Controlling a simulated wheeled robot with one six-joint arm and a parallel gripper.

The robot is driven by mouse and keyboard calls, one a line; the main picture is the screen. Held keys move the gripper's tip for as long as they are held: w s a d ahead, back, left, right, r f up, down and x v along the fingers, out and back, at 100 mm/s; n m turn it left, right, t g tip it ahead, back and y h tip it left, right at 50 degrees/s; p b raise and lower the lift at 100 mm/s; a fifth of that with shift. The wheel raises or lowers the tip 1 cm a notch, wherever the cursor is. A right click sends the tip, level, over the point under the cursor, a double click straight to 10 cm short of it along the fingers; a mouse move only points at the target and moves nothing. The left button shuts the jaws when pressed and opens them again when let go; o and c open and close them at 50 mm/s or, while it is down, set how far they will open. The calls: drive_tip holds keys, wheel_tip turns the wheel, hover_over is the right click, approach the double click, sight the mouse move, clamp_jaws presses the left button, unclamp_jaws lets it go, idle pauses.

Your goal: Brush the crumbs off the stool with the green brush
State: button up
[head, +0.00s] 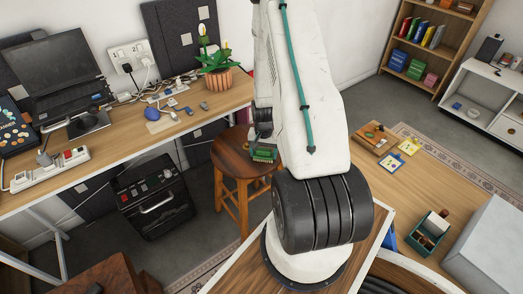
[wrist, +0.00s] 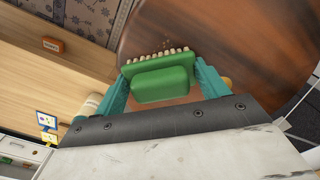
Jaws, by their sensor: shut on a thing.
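The round wooden stool (head: 232,162) stands between the desk and my arm; its brown seat (wrist: 270,40) fills much of the wrist view. My gripper (wrist: 162,84) has its teal fingers shut on the green brush (wrist: 160,86), one on each side of its block. A row of pale bristles shows along the brush's far edge, over the seat. In the head view the brush (head: 264,155) is at the seat's right part, partly hidden by my arm. I cannot tell whether the bristles touch the seat.
A desk (head: 215,103) with a laptop (head: 62,75) and a potted plant (head: 218,75) stands behind left. A black box (head: 152,195) is on the floor left of the stool. A wooden table (head: 425,195) with small items is at right.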

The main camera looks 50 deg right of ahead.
drive_tip(key=shift+s+a, duration=0.25)
drive_tip(key=shift+s, duration=0.7)
drive_tip(key=shift+s+a, duration=0.2)
drive_tip(key=shift+s, duration=0.75)
wheel_tip(320, 180, up, 7)
